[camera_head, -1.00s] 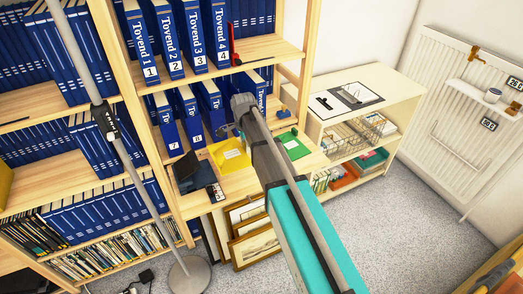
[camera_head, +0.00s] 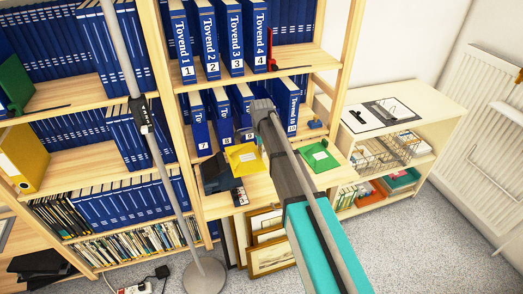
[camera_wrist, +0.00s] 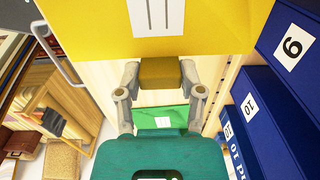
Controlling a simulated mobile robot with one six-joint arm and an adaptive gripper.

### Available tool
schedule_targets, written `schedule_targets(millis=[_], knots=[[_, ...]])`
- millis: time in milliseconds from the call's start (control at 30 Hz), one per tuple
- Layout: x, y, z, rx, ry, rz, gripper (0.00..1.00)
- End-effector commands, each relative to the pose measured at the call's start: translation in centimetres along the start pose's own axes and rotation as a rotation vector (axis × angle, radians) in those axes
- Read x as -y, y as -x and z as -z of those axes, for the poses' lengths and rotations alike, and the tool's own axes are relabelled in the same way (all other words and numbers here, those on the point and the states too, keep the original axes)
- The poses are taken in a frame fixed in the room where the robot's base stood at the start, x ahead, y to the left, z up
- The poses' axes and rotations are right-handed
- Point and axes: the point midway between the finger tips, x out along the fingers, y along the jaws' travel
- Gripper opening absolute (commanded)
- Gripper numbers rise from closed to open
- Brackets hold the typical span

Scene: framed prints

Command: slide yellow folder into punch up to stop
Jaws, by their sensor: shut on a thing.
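The yellow folder (camera_head: 243,159) is held over the low wooden shelf top, with a white label on its face. It also fills the top of the wrist view (camera_wrist: 90,30). My gripper (camera_wrist: 160,72) is shut on its near edge, one finger on each side of an olive-yellow part. In the head view my arm covers the fingers. A dark device that looks like the punch (camera_head: 213,180) stands at the folder's left. The folder's left edge comes up to it or overlaps it in the picture. Whether it is inside the slot, I cannot tell.
A green folder (camera_head: 319,156) lies right of my arm. A small dark keypad-like thing (camera_head: 240,196) is at the shelf's front edge. Blue binders (camera_head: 199,135) stand close behind. A grey pole (camera_head: 163,165) rises at the left. Framed prints (camera_head: 270,257) lean below.

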Motion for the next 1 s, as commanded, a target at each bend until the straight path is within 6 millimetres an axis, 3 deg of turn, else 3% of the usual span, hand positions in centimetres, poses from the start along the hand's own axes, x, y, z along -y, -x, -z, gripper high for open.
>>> schedule_targets(millis=[633, 1000], knots=[[0.0, -4.5, 0.0, 0.000, 0.000, 0.000, 0.03], [0.0, -5.0, -2.6, 0.000, 0.001, 0.000, 0.03]])
